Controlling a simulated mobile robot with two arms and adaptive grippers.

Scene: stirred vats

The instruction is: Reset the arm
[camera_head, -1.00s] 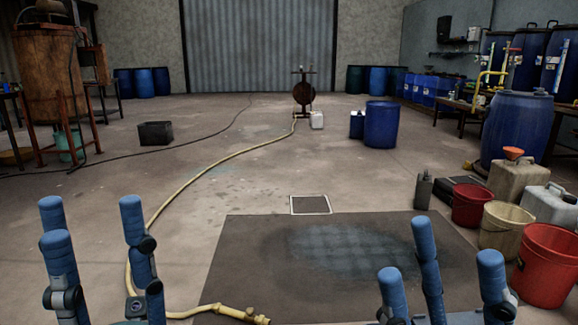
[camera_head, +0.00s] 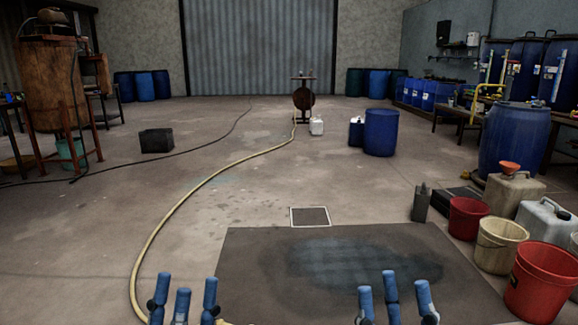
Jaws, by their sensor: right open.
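My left gripper (camera_head: 186,287) shows at the bottom edge, left of centre, as blue fingers pointing up. Its fingers stand apart with nothing seen between them. My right gripper (camera_head: 394,286) shows at the bottom edge, right of centre, in front of the dark mat (camera_head: 245,250). Its blue fingers are spread and empty. Both wrists and most of both arms are below the picture.
A yellow hose (camera_head: 170,225) curves over the floor and passes behind the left gripper. A red bucket (camera_head: 541,280), a cream bucket (camera_head: 499,245) and canisters stand at right. A blue barrel (camera_head: 381,132) stands farther back.

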